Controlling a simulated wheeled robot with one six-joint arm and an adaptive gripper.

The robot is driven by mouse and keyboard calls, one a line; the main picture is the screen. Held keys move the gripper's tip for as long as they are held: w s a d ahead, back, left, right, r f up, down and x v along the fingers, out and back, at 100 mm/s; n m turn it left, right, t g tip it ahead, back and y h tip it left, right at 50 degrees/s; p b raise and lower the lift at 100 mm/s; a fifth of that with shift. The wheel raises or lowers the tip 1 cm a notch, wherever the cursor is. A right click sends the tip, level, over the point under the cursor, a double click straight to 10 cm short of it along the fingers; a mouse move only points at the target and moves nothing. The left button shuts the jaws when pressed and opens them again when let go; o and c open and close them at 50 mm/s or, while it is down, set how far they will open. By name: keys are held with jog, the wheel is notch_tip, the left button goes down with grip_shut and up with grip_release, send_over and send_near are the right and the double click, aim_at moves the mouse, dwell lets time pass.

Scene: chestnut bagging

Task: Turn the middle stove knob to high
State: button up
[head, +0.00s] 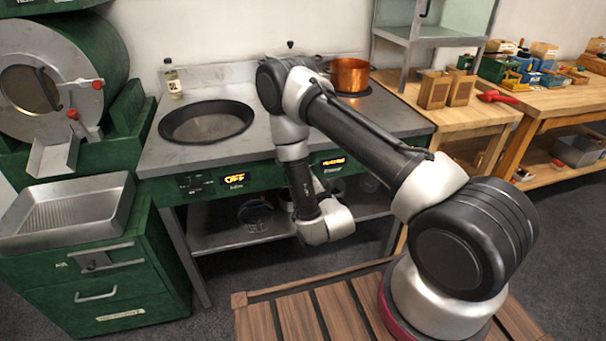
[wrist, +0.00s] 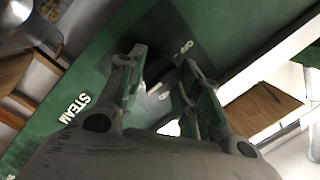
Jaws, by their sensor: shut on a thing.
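In the wrist view my gripper (wrist: 163,62) has its two fingers on either side of a dark knob (wrist: 156,80) on the green stove panel (wrist: 105,80). The jaws are shut on this knob, most of which the fingers hide. The word STEAM is printed on the panel to the left of the gripper. In the head view my arm hides the middle of the stove front (head: 265,178) and the knob there. The left display (head: 234,178) reads OFF in orange. The right display (head: 333,162) is also lit, its word too small to read surely. The knob's setting cannot be told.
A wide dark pan (head: 206,121) is set in the stove top at left, and a copper pot (head: 350,75) stands at the back right. A steel tray (head: 70,212) sits on the green cabinet at left. A wooden table (head: 470,108) adjoins the stove at right.

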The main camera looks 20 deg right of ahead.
jog(key=o, duration=1)
jog(key=shift+o, duration=0.2)
